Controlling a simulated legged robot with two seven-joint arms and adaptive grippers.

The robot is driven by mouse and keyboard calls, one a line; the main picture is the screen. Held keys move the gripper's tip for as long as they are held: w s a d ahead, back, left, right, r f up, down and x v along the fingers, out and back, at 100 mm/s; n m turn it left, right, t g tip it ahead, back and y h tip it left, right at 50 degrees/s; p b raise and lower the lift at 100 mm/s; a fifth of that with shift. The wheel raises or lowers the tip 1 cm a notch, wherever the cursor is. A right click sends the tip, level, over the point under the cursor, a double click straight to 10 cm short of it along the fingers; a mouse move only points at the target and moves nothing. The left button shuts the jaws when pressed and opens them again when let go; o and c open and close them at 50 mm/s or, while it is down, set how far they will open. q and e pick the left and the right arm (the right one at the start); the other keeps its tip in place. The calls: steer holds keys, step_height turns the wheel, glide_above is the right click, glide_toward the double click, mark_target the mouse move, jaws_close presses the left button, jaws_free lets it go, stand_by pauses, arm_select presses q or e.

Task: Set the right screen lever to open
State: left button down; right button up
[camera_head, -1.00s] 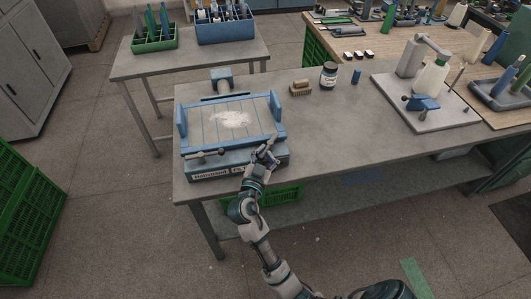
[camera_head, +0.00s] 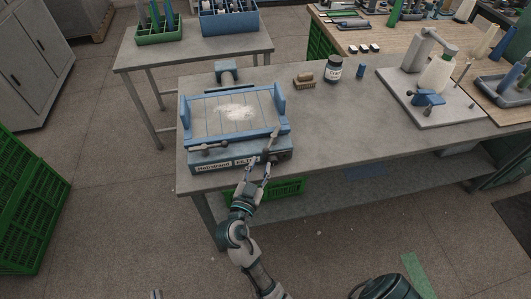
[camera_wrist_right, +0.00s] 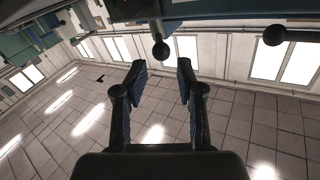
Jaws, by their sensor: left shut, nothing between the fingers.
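The blue screen box (camera_head: 196,160) stands on the grey bench's left end. Its right lever (camera_head: 273,140) is at the front right corner, its handle tilted steeply up. The left lever (camera_head: 210,149) lies nearly flat along the front. My right gripper (camera_head: 258,171) is just in front of the box, below the right lever. In the wrist view its two fingers (camera_wrist_right: 158,85) are spread, with nothing between them. A dark ball knob (camera_wrist_right: 160,51) shows beyond the fingertips, apart from them. Only a tip of my left gripper (camera_head: 155,294) shows at the bottom edge.
A brush (camera_head: 304,81), a dark jar (camera_head: 334,69) and a small blue cylinder (camera_head: 361,71) stand right of the box. A winder on a pale base (camera_head: 440,112) stands further right. The bench front between is clear. A green crate (camera_head: 285,188) is below the bench.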

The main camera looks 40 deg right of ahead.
steer(key=v, duration=0.3)
steer(key=shift+a, duration=0.1)
